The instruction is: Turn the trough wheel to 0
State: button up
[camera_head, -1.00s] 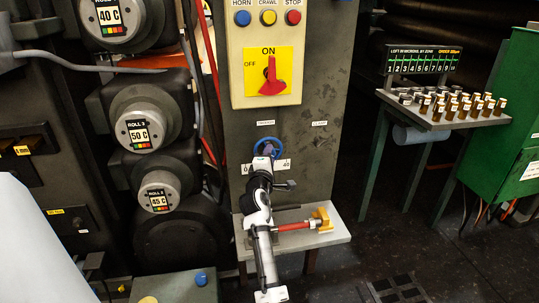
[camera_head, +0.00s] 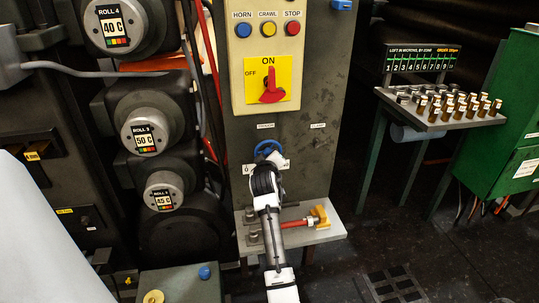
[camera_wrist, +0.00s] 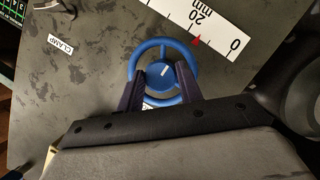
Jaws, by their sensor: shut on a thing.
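The blue trough wheel (camera_wrist: 162,47) is at the top centre of the wrist view, with a white line on its hub. My gripper (camera_wrist: 160,75) has its two dark fingers inside the rim, one on each side of the hub, and is shut on the wheel. In the head view, the top of the wheel (camera_head: 267,147) shows above my dark wrist, which hides the rest and most of the scale.
A shelf (camera_head: 332,232) with a red-handled yellow tool (camera_head: 300,223) lies just below my arm. The switch panel (camera_head: 239,99) is above. Rolls (camera_head: 145,138) stand at left, and a table of small bottles (camera_head: 414,110) at right. A CLAMP label (camera_wrist: 61,44) shows near the wheel.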

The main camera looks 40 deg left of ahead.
jog(key=n+t+y+b, duration=0.1)
jog(key=n+t, duration=0.1)
jog(key=n, duration=0.4)
jog(key=n+t+y+b, duration=0.1)
jog(key=n, duration=0.4)
jog(key=n+t+y+b, duration=0.1)
jog(key=n+t, duration=0.1)
jog(key=n, duration=0.4)
jog(key=shift+f+n+t+b, duration=0.25)
jog(key=shift+n+t+b, duration=0.05)
dwell(3.2)
dwell(0.5)
